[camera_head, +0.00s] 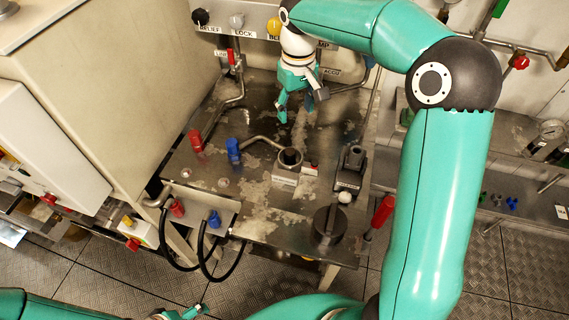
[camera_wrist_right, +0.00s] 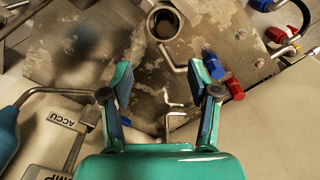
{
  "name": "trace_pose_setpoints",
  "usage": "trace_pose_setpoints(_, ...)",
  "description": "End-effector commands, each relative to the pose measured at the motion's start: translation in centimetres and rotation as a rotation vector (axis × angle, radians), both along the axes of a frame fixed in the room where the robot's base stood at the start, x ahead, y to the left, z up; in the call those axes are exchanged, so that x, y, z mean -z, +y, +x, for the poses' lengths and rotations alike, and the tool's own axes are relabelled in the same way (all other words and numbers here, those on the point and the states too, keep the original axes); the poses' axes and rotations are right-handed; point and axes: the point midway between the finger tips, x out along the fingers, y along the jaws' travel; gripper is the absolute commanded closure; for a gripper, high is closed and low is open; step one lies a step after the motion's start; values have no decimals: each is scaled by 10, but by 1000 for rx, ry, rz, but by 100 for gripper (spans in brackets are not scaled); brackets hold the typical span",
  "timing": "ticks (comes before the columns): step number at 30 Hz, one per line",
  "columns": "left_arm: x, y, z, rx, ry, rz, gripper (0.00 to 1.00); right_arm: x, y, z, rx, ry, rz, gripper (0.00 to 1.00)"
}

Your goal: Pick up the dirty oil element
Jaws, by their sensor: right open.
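A short open-topped metal cup (camera_head: 290,158) with a label on its front stands on the stained metal bench. In the right wrist view the cup (camera_wrist_right: 163,20) is at the top, with a dark brownish inside. I cannot tell for sure whether that is the dirty oil element; nothing else is clearly it. My right gripper (camera_head: 302,108) hangs above the back of the bench, open and empty, behind the cup and apart from it. Its two fingers also show in the right wrist view (camera_wrist_right: 162,70). My left gripper (camera_head: 185,313) shows only partly at the bottom edge.
On the bench (camera_head: 265,205) are a red fitting (camera_head: 196,140), a blue fitting (camera_head: 233,150), a black labelled block (camera_head: 350,168) and a round black cap (camera_head: 329,222). A red handle (camera_head: 382,211) rises at the right edge. Knobs (camera_head: 236,20) line the back panel. Black hoses (camera_head: 205,262) hang in front.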

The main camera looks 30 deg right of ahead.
Motion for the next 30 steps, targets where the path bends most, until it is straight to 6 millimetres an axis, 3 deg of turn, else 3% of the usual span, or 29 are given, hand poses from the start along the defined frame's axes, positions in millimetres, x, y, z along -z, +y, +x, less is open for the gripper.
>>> trace_pose_setpoints(6,-1,0,0,0,0,0,0,51,3,7,-6,14,0,40)
trace_pose_setpoints(12,-3,0,0,0,0,0,0,88,2,7,-4,12,1,40)
trace_pose_setpoints(23,-9,0,0,0,0,0,0,115,3,7,-2,12,1,40)
trace_pose_setpoints(30,-19,0,0,0,0,0,0,149,5,7,0,12,1,40)
